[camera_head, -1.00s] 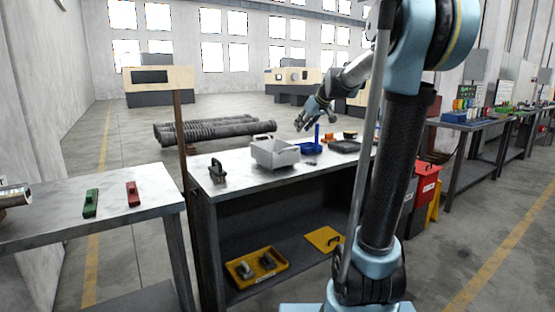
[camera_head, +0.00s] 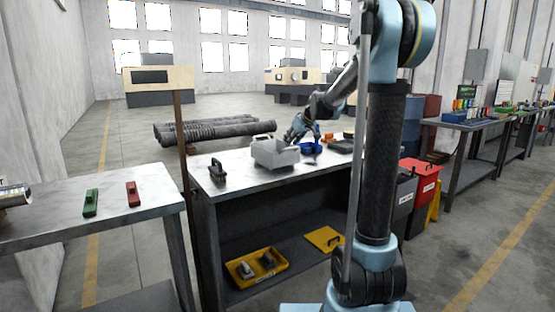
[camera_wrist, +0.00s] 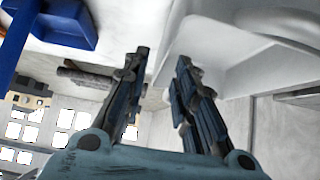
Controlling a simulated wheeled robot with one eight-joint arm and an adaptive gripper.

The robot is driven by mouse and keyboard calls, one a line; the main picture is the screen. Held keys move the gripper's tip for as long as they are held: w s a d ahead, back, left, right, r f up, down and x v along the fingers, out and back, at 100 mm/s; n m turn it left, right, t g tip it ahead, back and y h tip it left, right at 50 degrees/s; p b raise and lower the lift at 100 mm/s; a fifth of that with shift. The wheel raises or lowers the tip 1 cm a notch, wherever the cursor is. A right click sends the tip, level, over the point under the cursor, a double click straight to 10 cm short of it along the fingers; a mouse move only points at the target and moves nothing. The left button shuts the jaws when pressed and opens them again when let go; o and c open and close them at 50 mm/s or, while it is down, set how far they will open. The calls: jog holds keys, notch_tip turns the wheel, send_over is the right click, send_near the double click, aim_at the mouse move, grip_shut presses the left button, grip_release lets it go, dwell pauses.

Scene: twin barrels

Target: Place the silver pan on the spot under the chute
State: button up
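The silver pan (camera_head: 275,153) is a light grey box-shaped pan standing upright on the middle workbench. In the wrist view its pale wall and rim (camera_wrist: 225,60) fill the upper right, close to my fingers. My gripper (camera_head: 294,134) is at the pan's right rear side, low over the bench. In the wrist view the two dark fingers of my gripper (camera_wrist: 162,57) are apart with nothing between them. Whether a finger touches the pan I cannot tell. I cannot make out a chute or a marked spot under one.
A blue object (camera_head: 309,147) lies right of the pan, also close by in the wrist view (camera_wrist: 62,22). A dark handled block (camera_head: 218,171) stands left of the pan. A dark tray (camera_head: 341,146) lies further right. The left table (camera_head: 60,215) holds a green and a red piece.

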jog(key=shift+x, duration=2.4)
grip_shut()
